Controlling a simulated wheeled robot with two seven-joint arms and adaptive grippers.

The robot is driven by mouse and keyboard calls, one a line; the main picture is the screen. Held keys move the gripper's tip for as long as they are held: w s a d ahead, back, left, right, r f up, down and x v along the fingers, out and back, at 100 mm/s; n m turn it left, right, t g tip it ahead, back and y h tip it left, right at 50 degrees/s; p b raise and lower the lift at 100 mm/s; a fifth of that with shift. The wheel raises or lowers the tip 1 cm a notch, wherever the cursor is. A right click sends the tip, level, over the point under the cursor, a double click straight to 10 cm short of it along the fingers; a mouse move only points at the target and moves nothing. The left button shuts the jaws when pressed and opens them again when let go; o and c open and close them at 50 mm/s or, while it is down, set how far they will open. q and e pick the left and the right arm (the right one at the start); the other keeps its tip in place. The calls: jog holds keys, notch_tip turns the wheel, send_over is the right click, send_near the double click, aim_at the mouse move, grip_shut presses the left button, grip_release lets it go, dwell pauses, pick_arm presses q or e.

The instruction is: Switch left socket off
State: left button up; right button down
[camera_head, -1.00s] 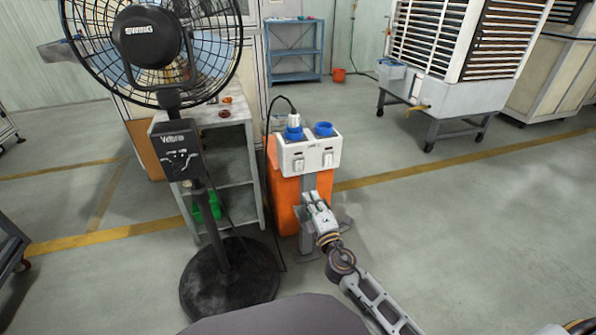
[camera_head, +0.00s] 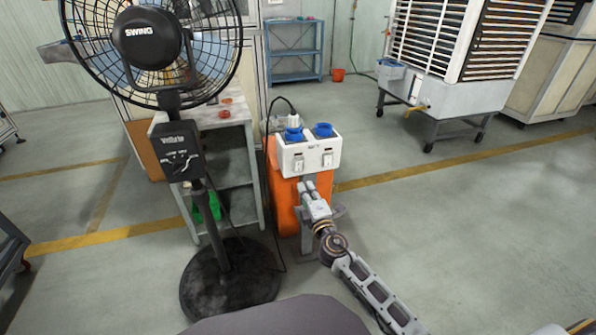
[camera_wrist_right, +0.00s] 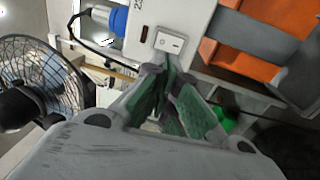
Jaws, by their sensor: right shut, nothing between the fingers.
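A white socket box (camera_head: 309,151) with two blue sockets stands on an orange stand. The left socket (camera_head: 293,134) has a cabled plug at it, and the left switch (camera_head: 298,163) is on the front face below. The right switch (camera_head: 328,160) is beside it. My right gripper (camera_head: 306,184) is just below the left switch, shut and empty. In the right wrist view a white rocker switch (camera_wrist_right: 170,41) is just ahead of the gripper's fingertips (camera_wrist_right: 165,70); I cannot tell whether they touch or the rocker's position. My left gripper is out of view.
A black pedestal fan (camera_head: 229,280) stands left of the box, in front of a grey shelf (camera_head: 236,170). A black cable hangs down beside the orange stand (camera_head: 284,200). The floor to the right is clear up to a wheeled cooler (camera_head: 450,92).

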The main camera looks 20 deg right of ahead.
send_near(296, 165)
jog(key=shift+w, duration=1.1)
jog(key=shift+w+a+r+b, duration=0.1)
jog(key=shift+w+r+b, duration=0.1)
jog(key=shift+w, duration=0.75)
jog(key=shift+w+a+r+b, duration=0.1)
jog(key=shift+w+r, duration=0.1)
jog(key=shift+w, duration=0.7)
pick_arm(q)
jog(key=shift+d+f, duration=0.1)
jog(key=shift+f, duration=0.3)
pick_arm(e)
jog(key=shift+w+r, duration=0.1)
jog(key=shift+w, duration=0.4)
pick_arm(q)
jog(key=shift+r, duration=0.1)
